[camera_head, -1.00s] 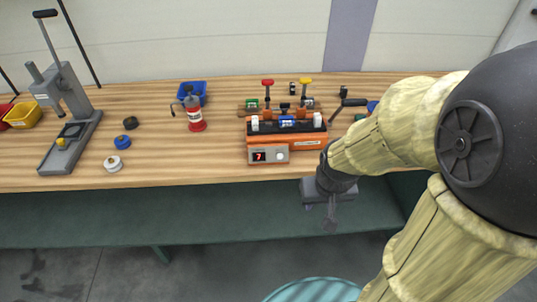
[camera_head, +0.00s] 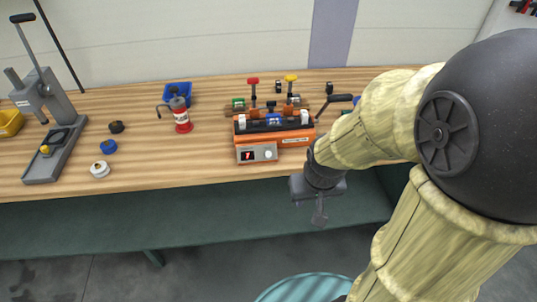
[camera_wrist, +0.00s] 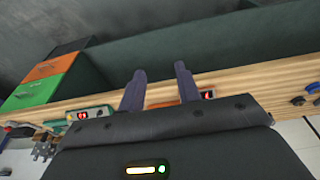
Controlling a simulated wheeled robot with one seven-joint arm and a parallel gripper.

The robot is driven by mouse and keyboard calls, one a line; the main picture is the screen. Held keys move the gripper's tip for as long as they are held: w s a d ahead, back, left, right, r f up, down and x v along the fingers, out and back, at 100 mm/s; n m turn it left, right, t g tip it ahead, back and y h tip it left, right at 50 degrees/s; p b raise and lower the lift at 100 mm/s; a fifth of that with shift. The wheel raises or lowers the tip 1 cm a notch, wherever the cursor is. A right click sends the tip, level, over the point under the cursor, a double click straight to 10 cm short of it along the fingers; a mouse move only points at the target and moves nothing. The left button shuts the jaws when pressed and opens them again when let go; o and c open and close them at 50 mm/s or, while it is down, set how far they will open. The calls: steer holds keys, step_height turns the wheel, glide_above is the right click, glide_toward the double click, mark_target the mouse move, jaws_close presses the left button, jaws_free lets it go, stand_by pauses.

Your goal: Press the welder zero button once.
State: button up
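The welder (camera_head: 300,135) is an orange box with a black top on the wooden bench. Its front panel has a dark display with a red digit (camera_head: 247,156) and a pale round button (camera_head: 268,154). My gripper (camera_head: 320,212) hangs in front of the bench edge, right of and below the welder's front panel, apart from it. In the wrist view, my gripper's two dark fingers (camera_wrist: 160,80) stand apart with nothing between them. A red display (camera_wrist: 208,94) shows there just beside the right finger; whether it is the welder's is unclear.
A red can (camera_head: 181,118), a blue bin (camera_head: 177,94) and several small spools (camera_head: 109,147) are left of the welder. A grey lever press (camera_head: 50,120) stands farther left. A black lever (camera_head: 338,99) sticks out at the welder's right. A round teal top (camera_head: 305,290) stands below.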

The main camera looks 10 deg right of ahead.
jaws_close()
stand_by(1.5)
